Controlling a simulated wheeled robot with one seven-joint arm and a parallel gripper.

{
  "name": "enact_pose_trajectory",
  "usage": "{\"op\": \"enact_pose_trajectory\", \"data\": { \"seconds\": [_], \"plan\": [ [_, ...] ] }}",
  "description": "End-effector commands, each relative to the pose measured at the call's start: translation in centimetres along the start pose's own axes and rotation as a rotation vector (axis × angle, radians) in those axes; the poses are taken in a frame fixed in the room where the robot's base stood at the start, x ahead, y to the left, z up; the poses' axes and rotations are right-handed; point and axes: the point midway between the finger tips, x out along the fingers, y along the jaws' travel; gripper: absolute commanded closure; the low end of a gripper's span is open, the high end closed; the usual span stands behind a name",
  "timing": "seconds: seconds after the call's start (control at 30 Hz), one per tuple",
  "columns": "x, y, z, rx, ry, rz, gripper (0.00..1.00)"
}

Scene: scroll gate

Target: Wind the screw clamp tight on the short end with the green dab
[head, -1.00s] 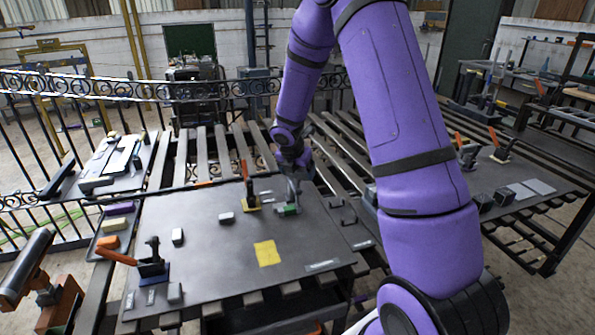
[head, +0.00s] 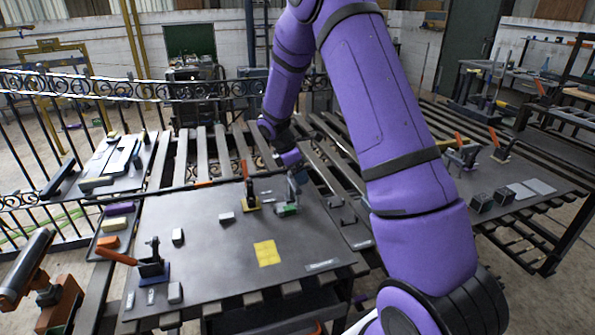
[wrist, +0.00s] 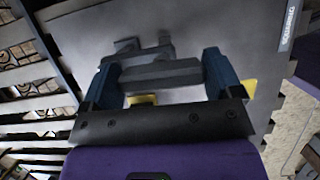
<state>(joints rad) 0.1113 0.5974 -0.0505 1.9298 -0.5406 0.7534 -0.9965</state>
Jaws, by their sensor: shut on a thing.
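My gripper (head: 294,190) is low over the right part of the dark board, at the short end with the green dab (head: 287,210). In the wrist view its two blue fingers (wrist: 162,78) are shut on a grey bar-like part (wrist: 155,72), which looks like part of the screw clamp. The bar lies across between the fingers. Another grey piece (wrist: 140,50) shows just beyond it. The green dab does not show in the wrist view. The clamp's screw, and whether it touches the short end, cannot be made out.
An orange-handled clamp (head: 250,195) on a yellow base stands just left of my gripper. Another (head: 151,262) on a blue base stands at the board's left. A yellow square (head: 266,253) lies on the dark board (head: 215,270). Small grey blocks are scattered there.

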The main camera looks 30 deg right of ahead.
Motion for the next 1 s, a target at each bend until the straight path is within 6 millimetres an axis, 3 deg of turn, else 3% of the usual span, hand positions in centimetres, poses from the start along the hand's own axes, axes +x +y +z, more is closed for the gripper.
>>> {"op": "enact_pose_trajectory", "data": {
  "seconds": [1.0],
  "plan": [
    [-0.16, 0.15, 0.08, 0.894, 0.002, -0.367, 0.39]
  ]
}}
